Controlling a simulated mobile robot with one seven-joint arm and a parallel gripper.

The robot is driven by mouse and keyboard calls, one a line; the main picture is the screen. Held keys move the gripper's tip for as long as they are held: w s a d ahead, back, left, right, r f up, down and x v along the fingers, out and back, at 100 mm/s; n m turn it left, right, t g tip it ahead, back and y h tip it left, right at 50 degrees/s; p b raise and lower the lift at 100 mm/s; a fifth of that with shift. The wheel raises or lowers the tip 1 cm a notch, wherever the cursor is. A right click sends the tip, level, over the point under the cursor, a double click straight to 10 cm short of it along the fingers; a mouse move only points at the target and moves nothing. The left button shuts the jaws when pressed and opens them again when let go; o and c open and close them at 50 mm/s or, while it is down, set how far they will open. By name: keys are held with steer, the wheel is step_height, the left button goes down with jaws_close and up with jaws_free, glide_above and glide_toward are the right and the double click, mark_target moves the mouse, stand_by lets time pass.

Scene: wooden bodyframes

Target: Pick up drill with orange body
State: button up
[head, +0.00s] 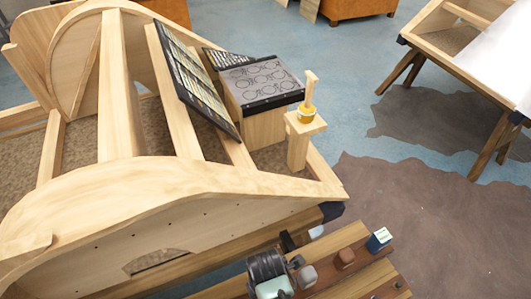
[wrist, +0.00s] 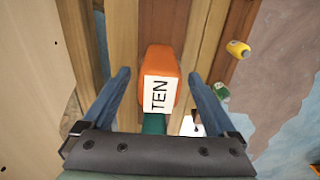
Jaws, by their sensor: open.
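An orange body with a white label reading "TEN" (wrist: 160,70) lies on wooden planks in the middle of the wrist view; I take it to be the drill. A dark green part (wrist: 155,124) shows just below it, partly hidden by my gripper. My gripper (wrist: 161,76) is open, with one blue-grey finger on each side of the orange body. Gaps show between the fingers and the body; I cannot tell the height difference. In the head view I cannot make out the orange body or my gripper's fingers clearly.
A wooden frame (head: 190,185) fills the left of the head view. A yellow object (wrist: 238,49) and a green one (wrist: 221,90) are right of the orange body.

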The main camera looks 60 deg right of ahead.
jaws_close()
steer(key=shift+r, duration=0.1)
stand_by(0.4)
